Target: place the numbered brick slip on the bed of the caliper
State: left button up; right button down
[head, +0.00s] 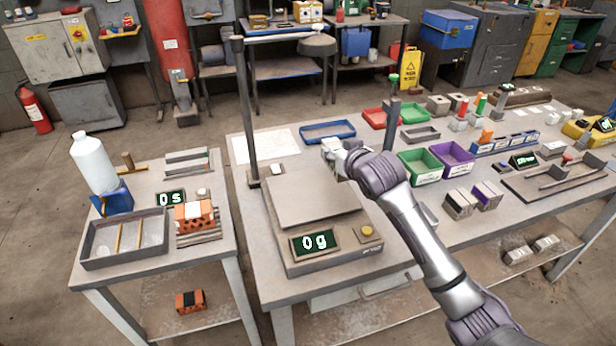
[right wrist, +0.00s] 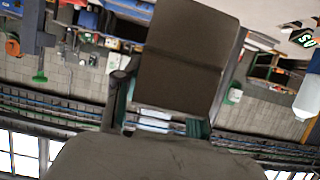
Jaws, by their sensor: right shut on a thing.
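My right gripper (head: 333,150) is over the back right of the scale, above the middle table, and shut on a piece. In the right wrist view a dark, flat, block-like piece (right wrist: 188,65) fills the space between the fingers; I take it to be the brick slip. No number is readable on it. In the head view the hand largely hides it. What looks like the caliper, a grey flat bed with a bar (head: 560,182), lies at the table's right side, well away from the gripper. A small display (head: 524,160) stands beside it. My left gripper is not in view.
The scale (head: 318,212) reads 0 g, its plate bare. Green (head: 420,165) and purple (head: 452,160) bins and several small blocks (head: 472,202) lie between gripper and caliper. A tall post (head: 247,110) stands left of the scale. The front right tabletop is fairly clear.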

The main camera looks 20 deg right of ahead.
jog(key=a+f, duration=0.2)
jog(key=a, duration=0.1)
jog(key=w+a, duration=0.1)
jog(key=a, duration=0.1)
jog(key=shift+a+f, duration=0.25)
jog(key=shift+f, duration=0.15)
jog(key=shift+w+a+f+p, duration=0.1)
jog(key=shift+a+f+p, duration=0.1)
jog(key=shift+a+p, duration=0.1)
jog(key=shift+f, duration=0.25)
notch_tip(320, 180, down, 3)
jog(key=shift+f+p, duration=0.15)
jog(key=shift+p, duration=0.15)
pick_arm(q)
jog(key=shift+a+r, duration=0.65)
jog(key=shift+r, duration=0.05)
pick_arm(e)
jog(key=shift+f, duration=0.15)
jog(key=shift+f, duration=0.2)
jog(key=c, duration=0.7)
grip_release()
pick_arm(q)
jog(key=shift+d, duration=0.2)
pick_arm(e)
jog(key=shift+o, duration=0.2)
